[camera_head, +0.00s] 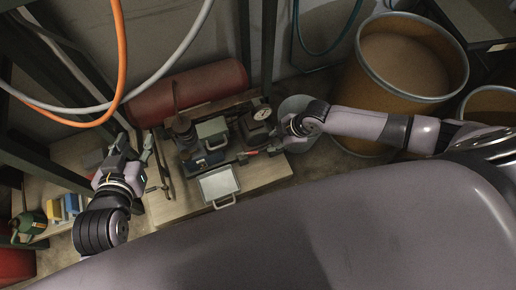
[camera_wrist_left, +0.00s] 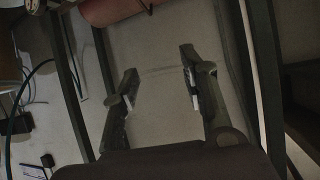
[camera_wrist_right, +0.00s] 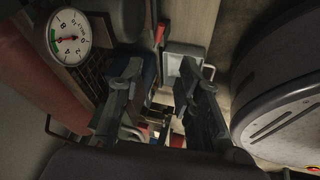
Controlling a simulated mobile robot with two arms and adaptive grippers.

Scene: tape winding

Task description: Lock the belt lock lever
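The belt machine stands on the wooden bench, with a round dial gauge (camera_head: 262,112) on its right side. A small red-tipped part (camera_head: 250,153) sits low at the machine's right front; a red handle-like part (camera_wrist_right: 160,33) shows in the right wrist view. I cannot tell for sure which part is the belt lock lever. My right gripper (camera_head: 283,136) is at the machine's right side; its fingers (camera_wrist_right: 159,68) are apart with nothing seen gripped. My left gripper (camera_head: 136,147) is left of the machine, open and empty, as the left wrist view (camera_wrist_left: 160,68) shows.
A grey metal tray with a handle (camera_head: 218,184) lies at the bench front (camera_head: 265,172). A red cylinder (camera_head: 190,92) lies behind the machine. A large drum (camera_head: 405,60) stands at the right. Orange and white cables (camera_head: 122,50) hang at the upper left.

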